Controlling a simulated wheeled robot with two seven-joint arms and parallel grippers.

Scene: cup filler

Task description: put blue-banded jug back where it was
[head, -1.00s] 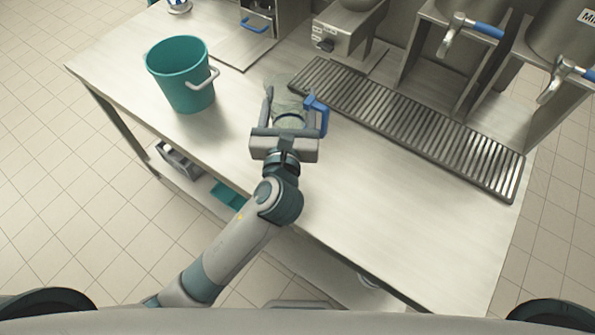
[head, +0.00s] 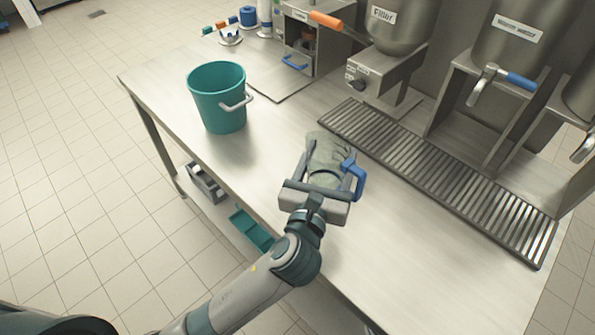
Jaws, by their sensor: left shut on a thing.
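The jug (head: 327,150) is a clear, greyish vessel with a blue handle (head: 357,178) on its right side. It is over the steel counter, left of the drip grate. My left gripper (head: 322,170) is shut on it, with one finger on each side. The gripper hides the jug's lower part, so I cannot tell whether its base touches the counter. No blue band can be made out. My right gripper is not in view.
A teal bucket (head: 220,108) with a pale handle stands on the counter to the left. A slatted drip grate (head: 440,180) lies to the right, below the steel dispensers (head: 497,60). The counter's front right (head: 400,270) is clear.

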